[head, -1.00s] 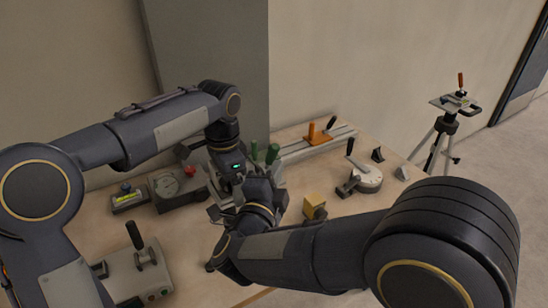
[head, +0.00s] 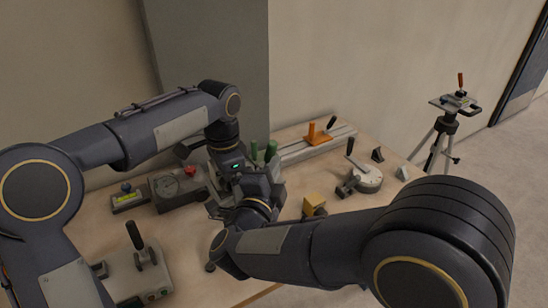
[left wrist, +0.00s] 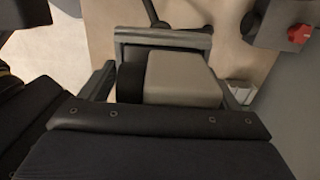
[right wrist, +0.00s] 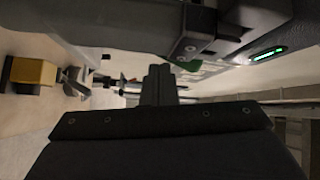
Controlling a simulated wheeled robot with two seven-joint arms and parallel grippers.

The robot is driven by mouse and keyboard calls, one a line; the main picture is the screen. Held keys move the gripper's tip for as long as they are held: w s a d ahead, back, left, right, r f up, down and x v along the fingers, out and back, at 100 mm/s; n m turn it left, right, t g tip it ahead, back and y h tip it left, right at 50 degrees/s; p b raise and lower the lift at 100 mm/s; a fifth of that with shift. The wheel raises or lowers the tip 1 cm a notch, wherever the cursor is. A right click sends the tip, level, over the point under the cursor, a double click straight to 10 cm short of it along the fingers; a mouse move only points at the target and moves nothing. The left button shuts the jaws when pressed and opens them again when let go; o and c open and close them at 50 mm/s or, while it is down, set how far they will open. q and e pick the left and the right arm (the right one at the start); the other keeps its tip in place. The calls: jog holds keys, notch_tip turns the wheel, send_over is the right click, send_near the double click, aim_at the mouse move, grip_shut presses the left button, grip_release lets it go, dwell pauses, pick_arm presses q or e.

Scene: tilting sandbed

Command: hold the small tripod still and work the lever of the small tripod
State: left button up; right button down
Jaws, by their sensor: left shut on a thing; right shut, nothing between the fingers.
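My left gripper (left wrist: 165,88) is shut on a light grey block with a black side (left wrist: 184,76), apparently the head of the small tripod. In the left wrist view a thin dark rod (left wrist: 151,12) runs beyond the block, perhaps a leg. My right gripper (right wrist: 158,78) is shut and empty, close beside the left gripper. I cannot tell whether it touches the tripod.
Green handles (head: 270,150) stand just behind my grippers. A gauge box (head: 176,188) is to the left, a lever box (head: 140,270) at the front left. A yellow block (head: 314,203) and a round lever base (head: 368,180) are to the right. A large tripod (head: 447,124) stands beyond the table.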

jog(key=shift+w+a+r, duration=0.4)
jog(key=shift+w+r, duration=0.05)
jog(key=shift+w, duration=0.4)
jog(key=shift+w+a+r, duration=0.4)
jog(key=shift+w+r, duration=0.05)
jog(key=shift+w, duration=0.45)
jog(key=shift+w+a+r, duration=0.4)
jog(key=shift+w+r, duration=0.05)
jog(key=shift+w, duration=0.4)
dwell(2.7)
jog(key=shift+s+f, duration=0.1)
dwell(0.4)
jog(key=s+d+f, duration=0.2)
jog(key=s+d, duration=0.1)
jog(key=s, duration=0.2)
jog(key=shift+s+d, duration=0.15)
jog(key=shift+s, duration=0.1)
dwell(0.5)
jog(key=shift+f, duration=0.1)
jog(key=shift+s, duration=0.1)
jog(key=shift+s+d+f, duration=0.35)
jog(key=shift+s+d, duration=0.05)
jog(key=shift+s, duration=0.25)
jog(key=shift+s+d+f, duration=0.3)
jog(key=shift+s+d, duration=0.05)
jog(key=shift+s, duration=0.25)
jog(key=shift+s+d+f, duration=0.35)
jog(key=shift+s+d, duration=0.05)
jog(key=shift+s, duration=0.25)
